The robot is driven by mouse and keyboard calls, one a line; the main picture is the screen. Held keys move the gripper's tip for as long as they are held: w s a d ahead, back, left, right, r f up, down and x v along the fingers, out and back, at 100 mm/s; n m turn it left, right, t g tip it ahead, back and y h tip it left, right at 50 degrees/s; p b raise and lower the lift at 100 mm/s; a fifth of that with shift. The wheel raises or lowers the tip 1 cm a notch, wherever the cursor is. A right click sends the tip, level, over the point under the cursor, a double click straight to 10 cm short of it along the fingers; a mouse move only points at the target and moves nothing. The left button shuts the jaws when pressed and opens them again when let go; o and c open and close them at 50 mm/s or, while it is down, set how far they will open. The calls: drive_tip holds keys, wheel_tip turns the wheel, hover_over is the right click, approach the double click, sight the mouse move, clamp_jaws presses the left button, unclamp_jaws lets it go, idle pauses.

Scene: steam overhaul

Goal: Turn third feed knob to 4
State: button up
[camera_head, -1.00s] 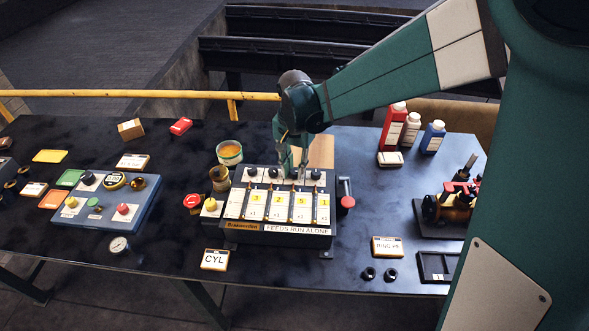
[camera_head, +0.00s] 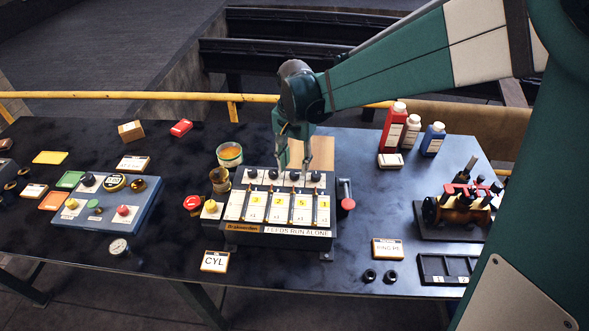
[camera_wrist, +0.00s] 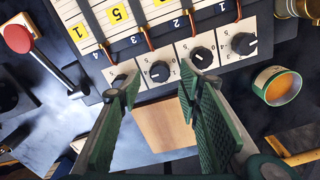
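The feed box (camera_head: 283,238) carries a row of black knobs above several label strips with yellow number tags. The third feed knob (camera_wrist: 160,71) is black with a white pointer mark, pointing roughly left in the wrist view. The tag on its strip reads 5 (camera_wrist: 118,13). My gripper (camera_head: 294,168) is over the third knob. In the wrist view its two green fingers are apart, one on each side of that knob, with nothing held. The left finger partly hides the fourth knob. The second knob (camera_wrist: 203,57) is just beyond the right finger.
A red-tipped lever (camera_head: 347,202) stands at the box's right side. A red button (camera_head: 193,202) and yellow button (camera_head: 211,206) are at its left. An open tin (camera_head: 229,153) and wooden block (camera_head: 320,152) sit behind. A blue panel (camera_head: 110,205) lies further left.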

sight(297, 174)
wheel_tip(297, 174, up, 9)
idle(0.4)
drive_tip(key=shift+f, duration=0.1)
idle(0.4)
drive_tip(key=s+d+r+n+t, duration=0.1)
drive_tip(key=s+d+r+t, duration=0.15)
drive_tip(key=s+d, duration=0.4)
drive_tip(key=s+d+r+n+t, duration=0.1)
drive_tip(key=s+d+r, duration=0.25)
drive_tip(key=d, duration=0.55)
drive_tip(key=s+d+f+n+t, duration=0.2)
drive_tip(key=s+d+f+t, duration=0.1)
drive_tip(key=s+d, duration=0.9)
drive_tip(key=shift+s+t, duration=0.35)
